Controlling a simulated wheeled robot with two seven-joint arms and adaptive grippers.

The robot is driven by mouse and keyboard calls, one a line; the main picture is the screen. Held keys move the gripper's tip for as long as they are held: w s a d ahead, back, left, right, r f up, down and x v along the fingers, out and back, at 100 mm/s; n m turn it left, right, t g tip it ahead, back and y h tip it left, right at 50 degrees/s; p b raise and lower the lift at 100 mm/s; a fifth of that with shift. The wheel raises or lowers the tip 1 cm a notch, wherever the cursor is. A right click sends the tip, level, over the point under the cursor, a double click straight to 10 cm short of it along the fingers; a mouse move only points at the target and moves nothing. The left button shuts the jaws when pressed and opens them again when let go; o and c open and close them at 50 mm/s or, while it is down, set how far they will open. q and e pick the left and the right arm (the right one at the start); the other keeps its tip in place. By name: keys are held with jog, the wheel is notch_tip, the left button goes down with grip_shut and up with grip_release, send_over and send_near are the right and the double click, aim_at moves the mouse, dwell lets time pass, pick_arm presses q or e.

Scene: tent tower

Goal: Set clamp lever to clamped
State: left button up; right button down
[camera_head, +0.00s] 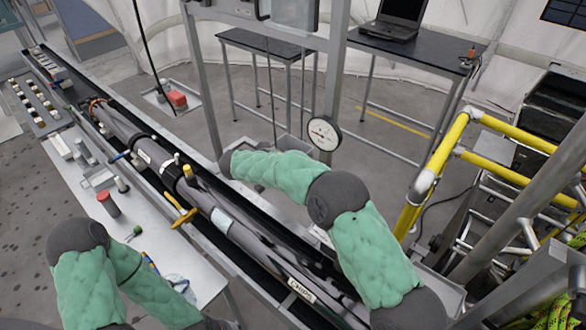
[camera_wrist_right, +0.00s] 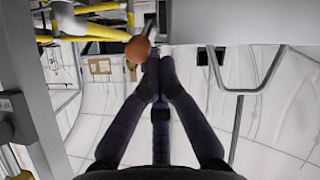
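The clamp lever is not clearly identifiable. A brown-orange ball knob (camera_wrist_right: 138,48) shows in the right wrist view, just left of my right fingertips; I cannot tell whether it is the clamp lever's end.
A grey bench (camera_head: 150,240) with small parts runs along the tube's left side. A round gauge (camera_head: 323,133) hangs on a grey upright. Yellow railings (camera_head: 440,170) stand at right. Black tables (camera_head: 420,50) stand behind. A grey frame edge (camera_wrist_right: 35,110) lies left in the wrist view.

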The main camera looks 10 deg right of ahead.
pick_arm(q)
jog(key=shift+f+b, duration=1.9)
jog(key=shift+f, duration=0.45)
pick_arm(e)
jog(key=shift+s+a+f+t+h, duration=0.2)
jog(key=shift+f+t+h, duration=0.25)
jog(key=shift+h, duration=0.45)
jog(key=shift+r, duration=0.1)
jog(key=shift+a+r, duration=0.1)
